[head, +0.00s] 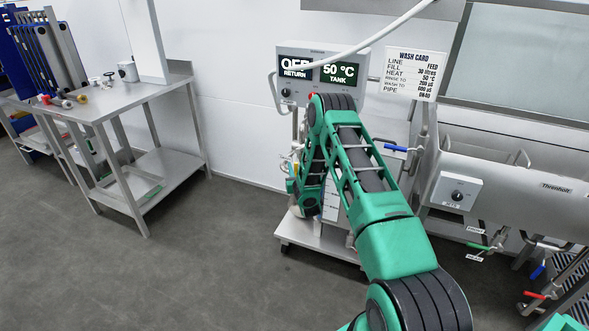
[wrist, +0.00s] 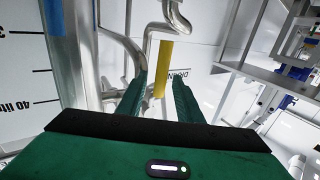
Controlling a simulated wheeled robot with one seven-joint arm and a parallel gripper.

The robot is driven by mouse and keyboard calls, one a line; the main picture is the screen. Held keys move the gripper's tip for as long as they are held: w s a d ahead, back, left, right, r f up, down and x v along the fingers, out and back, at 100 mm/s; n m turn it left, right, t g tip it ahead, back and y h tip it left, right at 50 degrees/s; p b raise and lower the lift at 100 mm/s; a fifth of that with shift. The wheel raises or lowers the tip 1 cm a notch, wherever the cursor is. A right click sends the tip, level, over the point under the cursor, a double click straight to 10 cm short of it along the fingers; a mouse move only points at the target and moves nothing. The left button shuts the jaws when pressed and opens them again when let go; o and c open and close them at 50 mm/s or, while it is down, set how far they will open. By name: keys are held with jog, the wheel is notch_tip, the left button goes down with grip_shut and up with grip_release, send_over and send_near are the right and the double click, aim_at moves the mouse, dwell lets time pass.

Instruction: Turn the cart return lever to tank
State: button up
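A yellow lever (wrist: 163,62) hangs from bent steel pipework in the wrist view, near lettering that is partly hidden. My gripper (wrist: 160,82) is open, with its two green fingers apart on either side of the lever's lower part. I cannot tell whether either finger touches it. The cart (head: 305,240) stands against the wall in the head view, mostly hidden behind my arm. Its display (head: 320,70) reads OFF for return and 50 °C for tank. In the head view my gripper is low beside the cart, small and partly hidden.
A blue lever (head: 395,148) sticks out right of my arm. A steel tank (head: 510,190) with a control box (head: 455,192) and coloured valve handles stands at the right. A steel table (head: 120,95) with small parts stands at the left. The floor between is clear.

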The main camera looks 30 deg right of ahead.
jog(key=shift+w+d, duration=0.1)
jog(key=shift+w, duration=0.35)
grip_shut()
